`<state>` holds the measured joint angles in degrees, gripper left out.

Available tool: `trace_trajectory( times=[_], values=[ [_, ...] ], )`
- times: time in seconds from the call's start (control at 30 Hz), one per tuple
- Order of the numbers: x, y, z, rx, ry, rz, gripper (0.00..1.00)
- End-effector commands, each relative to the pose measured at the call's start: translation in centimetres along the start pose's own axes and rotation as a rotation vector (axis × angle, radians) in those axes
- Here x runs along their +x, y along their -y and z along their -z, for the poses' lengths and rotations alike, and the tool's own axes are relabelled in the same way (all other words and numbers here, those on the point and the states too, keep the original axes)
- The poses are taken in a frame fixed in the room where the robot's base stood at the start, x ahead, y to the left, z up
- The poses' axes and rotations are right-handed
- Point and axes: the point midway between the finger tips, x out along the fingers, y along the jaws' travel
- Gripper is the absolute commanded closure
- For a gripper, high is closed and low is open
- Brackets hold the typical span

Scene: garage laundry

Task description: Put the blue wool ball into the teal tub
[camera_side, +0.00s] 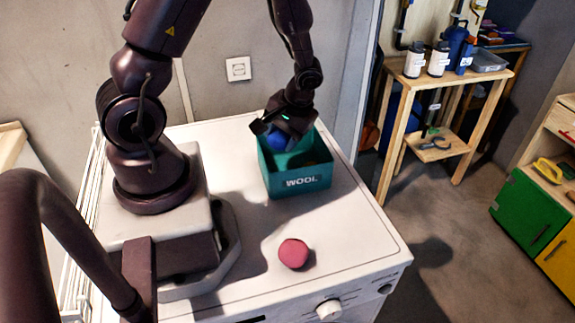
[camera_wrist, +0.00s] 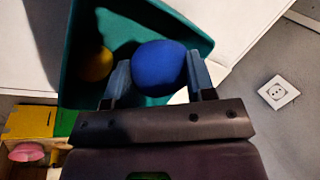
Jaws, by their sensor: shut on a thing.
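The blue wool ball (camera_wrist: 158,68) is between the fingers of my gripper (camera_wrist: 160,80), which is shut on it. In the side view my gripper (camera_side: 275,132) is at the back left part of the teal tub (camera_side: 296,182), and the blue ball (camera_side: 278,141) shows just below the fingers, around the height of the tub's rim. The teal tub is labelled WOOL and stands upright on the white machine top. In the wrist view the tub (camera_wrist: 76,60) lies behind the ball, with a yellow ball (camera_wrist: 97,64) inside it.
A red ball (camera_side: 293,253) lies on the white machine top (camera_side: 345,235) in front of the tub. The top is clear around it. A wooden shelf (camera_side: 440,90) with bottles stands at the right, apart from the machine. A wall socket (camera_side: 238,69) is behind.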

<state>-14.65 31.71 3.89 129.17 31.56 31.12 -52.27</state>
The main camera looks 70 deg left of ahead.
Motion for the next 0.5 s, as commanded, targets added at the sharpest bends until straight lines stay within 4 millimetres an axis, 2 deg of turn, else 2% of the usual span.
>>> trace_trajectory(
  times=[0.1, 0.27, 0.5],
  values=[
    [2.0, -0.7, 0.0, 0.001, 0.003, 0.002, 0.73],
    [3.3, -1.2, 0.0, -0.002, 0.001, 0.002, 0.73],
    [6.4, -2.3, 0.0, -0.002, 0.002, 0.003, 0.73]
  ],
)
